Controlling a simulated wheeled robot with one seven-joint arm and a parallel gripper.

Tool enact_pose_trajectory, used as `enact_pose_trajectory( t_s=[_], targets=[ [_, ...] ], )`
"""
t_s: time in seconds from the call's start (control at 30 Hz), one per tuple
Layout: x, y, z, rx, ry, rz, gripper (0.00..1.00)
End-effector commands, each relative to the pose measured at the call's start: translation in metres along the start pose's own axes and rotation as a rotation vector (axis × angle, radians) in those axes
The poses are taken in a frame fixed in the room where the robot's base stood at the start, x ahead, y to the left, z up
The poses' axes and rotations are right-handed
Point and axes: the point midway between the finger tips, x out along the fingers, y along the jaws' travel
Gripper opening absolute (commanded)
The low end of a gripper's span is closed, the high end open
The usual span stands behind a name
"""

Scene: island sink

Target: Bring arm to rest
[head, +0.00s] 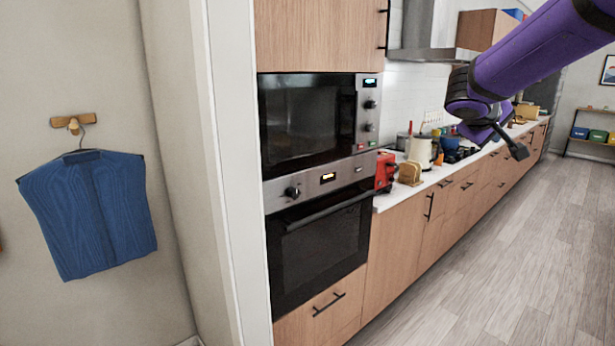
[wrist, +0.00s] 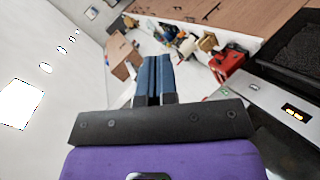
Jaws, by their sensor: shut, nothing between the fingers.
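My purple arm reaches in from the upper right of the head view. My gripper (head: 517,150) hangs at its end, in the air in front of the kitchen counter. In the wrist view, the two blue fingers of my gripper (wrist: 154,62) lie side by side, closed together with nothing held. The fingers point toward the counter and the things on it. They touch nothing that I can see.
A built-in microwave (head: 308,115) and oven (head: 318,240) stand near the middle of the head view. A red toaster (head: 385,171) and a white kettle (head: 424,151) are on the counter. Blue clothing (head: 88,215) hangs at left. The wooden floor (head: 490,270) at right is clear.

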Motion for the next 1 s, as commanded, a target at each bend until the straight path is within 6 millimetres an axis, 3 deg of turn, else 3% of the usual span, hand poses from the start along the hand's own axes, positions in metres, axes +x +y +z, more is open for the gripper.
enact_pose_trajectory(
  t_s=[0.1,0.27,0.6,0.8,1.0],
  targets=[
    [-0.029,0.006,0.045,0.068,-0.054,-0.09,0.0],
    [-0.066,0.001,0.099,0.146,-0.111,-0.225,0.0],
    [-0.147,-0.038,0.201,0.299,-0.156,-0.536,0.0],
    [-0.189,-0.068,0.244,0.375,-0.135,-0.708,0.0],
    [-0.212,-0.088,0.264,0.415,-0.111,-0.809,0.0]
  ],
)
